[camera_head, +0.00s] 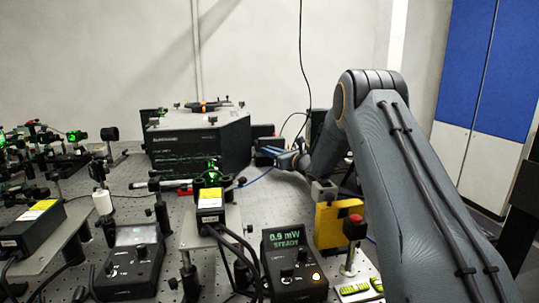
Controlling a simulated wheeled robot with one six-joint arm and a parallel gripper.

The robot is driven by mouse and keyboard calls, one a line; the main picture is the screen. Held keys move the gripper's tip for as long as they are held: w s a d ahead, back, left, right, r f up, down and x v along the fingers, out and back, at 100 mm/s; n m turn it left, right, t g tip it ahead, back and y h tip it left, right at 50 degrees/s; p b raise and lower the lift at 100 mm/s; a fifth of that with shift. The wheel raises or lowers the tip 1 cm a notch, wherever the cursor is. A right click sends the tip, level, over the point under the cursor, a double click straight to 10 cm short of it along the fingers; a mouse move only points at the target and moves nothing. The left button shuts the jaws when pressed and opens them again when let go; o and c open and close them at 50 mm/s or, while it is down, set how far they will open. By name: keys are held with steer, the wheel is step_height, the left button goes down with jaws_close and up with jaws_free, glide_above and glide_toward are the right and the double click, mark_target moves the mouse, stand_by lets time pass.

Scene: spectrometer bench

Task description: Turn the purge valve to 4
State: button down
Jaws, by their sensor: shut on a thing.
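My gripper (277,154) is at the far side of the bench, just right of the large black spectrometer housing (200,140). Its bluish fingers point left and reach a small dark unit (268,147) there. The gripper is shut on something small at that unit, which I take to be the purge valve. The valve itself, its pointer and its numbers are too small and too covered by the fingers to read. My arm comes in from the right and hides part of the bench behind it.
A power meter (295,264) reads "0.9 mW STEADY" at the front. A yellow block (338,222) and a red-topped post (354,228) stand close under my arm. Another control box (131,262), a laser module (210,207) and several optics mounts crowd the left.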

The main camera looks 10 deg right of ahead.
steer(key=m+h+b, duration=0.1)
steer(key=t+h+b, duration=0.1)
steer(key=b, duration=0.1)
steer(key=shift+a+m+h, duration=0.3)
steer(key=shift+a+m, duration=0.05)
steer(key=shift+m, duration=0.05)
steer(key=shift+s+m+t+h+b, duration=0.15)
steer(key=shift+m+t+h+b, duration=0.3)
steer(key=shift+h+b, duration=0.25)
steer(key=shift+r, duration=0.1)
steer(key=c, duration=1.7)
jaws_free()
steer(key=shift+s, duration=0.15)
steer(key=v, duration=0.7)
steer(key=shift+s, duration=0.15)
